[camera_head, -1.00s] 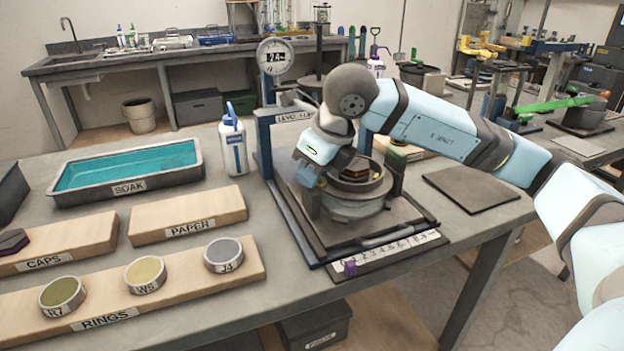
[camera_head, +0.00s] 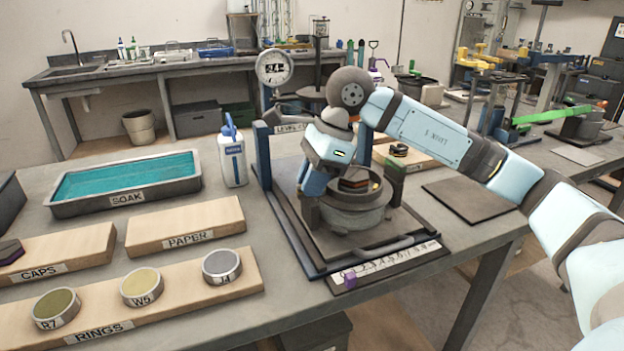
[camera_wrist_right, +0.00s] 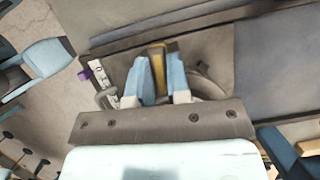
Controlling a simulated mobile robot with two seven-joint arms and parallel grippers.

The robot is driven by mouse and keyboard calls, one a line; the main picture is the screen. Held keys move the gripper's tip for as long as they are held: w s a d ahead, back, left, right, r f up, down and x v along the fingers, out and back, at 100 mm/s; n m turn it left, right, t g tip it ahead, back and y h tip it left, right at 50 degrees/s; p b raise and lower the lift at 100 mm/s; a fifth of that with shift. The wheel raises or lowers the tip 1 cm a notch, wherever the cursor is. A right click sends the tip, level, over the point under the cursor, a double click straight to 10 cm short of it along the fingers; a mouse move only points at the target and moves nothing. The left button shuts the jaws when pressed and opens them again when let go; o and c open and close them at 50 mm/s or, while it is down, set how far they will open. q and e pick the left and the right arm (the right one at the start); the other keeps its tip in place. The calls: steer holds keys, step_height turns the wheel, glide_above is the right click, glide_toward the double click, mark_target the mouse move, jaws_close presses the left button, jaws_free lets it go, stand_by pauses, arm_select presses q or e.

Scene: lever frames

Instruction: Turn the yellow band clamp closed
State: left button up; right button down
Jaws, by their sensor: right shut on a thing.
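My right gripper (camera_head: 313,190) reaches down at the left side of the round grey vessel (camera_head: 352,218) on the levelling stand. In the right wrist view, the gripper (camera_wrist_right: 160,78) has its two blue fingers closed on a narrow yellow bar, part of the yellow band clamp (camera_wrist_right: 158,62). Most of the clamp is hidden by the fingers and wrist; I cannot tell how far it is turned. A dark block with a reddish-brown layer (camera_head: 354,184) sits on top of the vessel. My left gripper is out of view.
A dial gauge (camera_head: 273,68) stands on the blue post behind. A white bottle (camera_head: 233,163) and the soak tray (camera_head: 60,201) are at left. Wooden racks of rings (camera_head: 200,296) and paper (camera_head: 190,220) lie in front-left. A dark flat mat (camera_head: 470,195) lies right.

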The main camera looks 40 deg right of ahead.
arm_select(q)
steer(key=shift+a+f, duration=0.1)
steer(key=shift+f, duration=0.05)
arm_select(e)
steer(key=shift+n, duration=0.6)
steer(key=c, duration=1.1)
jaws_free()
steer(key=p+v, duration=0.1)
steer(key=v, duration=0.3)
steer(key=shift+w+d+r, duration=0.1)
steer(key=shift+r, duration=0.3)
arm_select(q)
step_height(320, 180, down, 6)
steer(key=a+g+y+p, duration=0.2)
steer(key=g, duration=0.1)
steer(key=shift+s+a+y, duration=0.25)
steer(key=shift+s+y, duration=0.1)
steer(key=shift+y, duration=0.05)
arm_select(e)
steer(key=v, duration=0.9)
steer(key=shift+w, duration=0.1)
arm_select(q)
steer(key=shift+p, duration=0.3)
